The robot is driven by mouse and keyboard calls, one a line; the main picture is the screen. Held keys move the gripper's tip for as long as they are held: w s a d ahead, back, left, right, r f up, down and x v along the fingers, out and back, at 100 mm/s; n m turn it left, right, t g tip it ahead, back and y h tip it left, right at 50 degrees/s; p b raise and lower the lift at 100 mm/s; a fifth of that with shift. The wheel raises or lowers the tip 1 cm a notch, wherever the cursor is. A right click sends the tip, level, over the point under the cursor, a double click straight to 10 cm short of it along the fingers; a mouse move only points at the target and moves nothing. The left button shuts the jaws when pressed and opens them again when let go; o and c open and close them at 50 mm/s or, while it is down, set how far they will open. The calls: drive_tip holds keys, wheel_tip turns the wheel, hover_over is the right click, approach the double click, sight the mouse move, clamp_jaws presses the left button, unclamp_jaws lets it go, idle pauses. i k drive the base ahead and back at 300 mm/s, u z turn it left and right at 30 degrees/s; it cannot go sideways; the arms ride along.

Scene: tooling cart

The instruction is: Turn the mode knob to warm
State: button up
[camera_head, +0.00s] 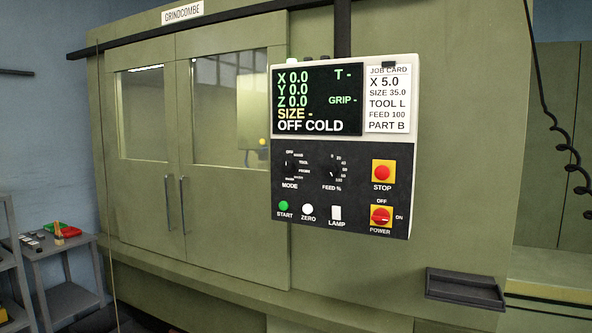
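The mode knob (290,169) is a small dark knob on the black lower half of the control panel (340,217), at its left, above the printed word MODE. Small white labels fan around its right side. They are too small to read surely, and I cannot tell which one the knob points at. The screen (318,99) above reads X, Y and Z at 0.0, SIZE with a dash, and OFF COLD. My gripper is not in view.
Beside the mode knob are the feed knob (335,172), red stop button (382,172), green start button (284,206), white zero button (308,209), lamp switch (337,212) and red power switch (381,216). A dark tray (465,289) juts out lower right. A coiled cable (571,150) hangs at right.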

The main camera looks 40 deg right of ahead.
sight(287, 166)
drive_tip(key=i, duration=1)
drive_tip(key=z, duration=0.05)
